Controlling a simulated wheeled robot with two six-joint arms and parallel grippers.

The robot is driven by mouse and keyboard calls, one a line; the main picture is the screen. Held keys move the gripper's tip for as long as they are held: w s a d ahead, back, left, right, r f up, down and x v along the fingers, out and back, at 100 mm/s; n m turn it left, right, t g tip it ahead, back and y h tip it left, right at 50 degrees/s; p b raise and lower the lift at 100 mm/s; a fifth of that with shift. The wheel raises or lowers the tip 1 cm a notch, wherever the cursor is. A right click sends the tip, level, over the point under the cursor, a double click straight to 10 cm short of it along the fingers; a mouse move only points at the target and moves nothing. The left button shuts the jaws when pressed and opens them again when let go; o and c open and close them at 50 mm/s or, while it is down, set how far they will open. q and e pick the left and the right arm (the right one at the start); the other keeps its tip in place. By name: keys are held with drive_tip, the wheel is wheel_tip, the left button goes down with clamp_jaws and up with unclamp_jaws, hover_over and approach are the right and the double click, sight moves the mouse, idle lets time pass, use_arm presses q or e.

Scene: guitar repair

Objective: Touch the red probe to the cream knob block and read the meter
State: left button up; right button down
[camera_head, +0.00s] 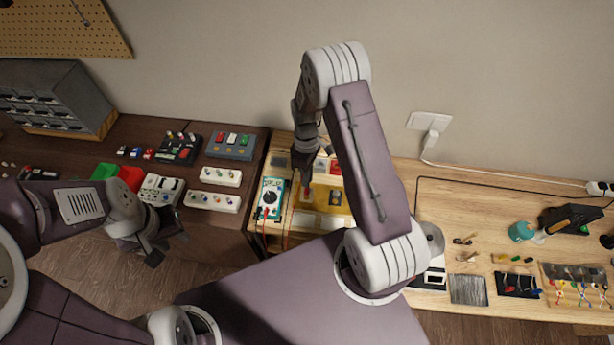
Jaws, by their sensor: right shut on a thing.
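The meter (270,198), teal and white with a dark dial, lies at the left end of the light wood bench. A yellow tray (320,208) sits just right of it with small blocks in it. A pale block (307,196) in the tray, under my right gripper, looks like the cream knob block, but it is too small to be sure. My right gripper (305,180) points down over the tray, shut on a thin thing that seems to be the red probe. Whether its tip touches the block cannot be told.
The dark bench holds white strips (213,202), red and green bins (130,177) and a drawer cabinet (60,95). On the light bench's right lie a teal bottle (521,232), a grey pad (468,290) and small parts. My right arm hides the bench's middle.

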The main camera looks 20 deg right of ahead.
drive_tip(key=shift+f+b, duration=0.35)
drive_tip(key=shift+f, duration=0.25)
idle(2.2)
drive_tip(key=p+v, duration=0.1)
drive_tip(key=v, duration=0.1)
drive_tip(key=p+v, duration=0.2)
drive_tip(key=s+p+v, duration=0.1)
drive_tip(key=p+v, duration=0.1)
drive_tip(key=shift+a+r, duration=0.2)
drive_tip(key=shift+f, duration=0.1)
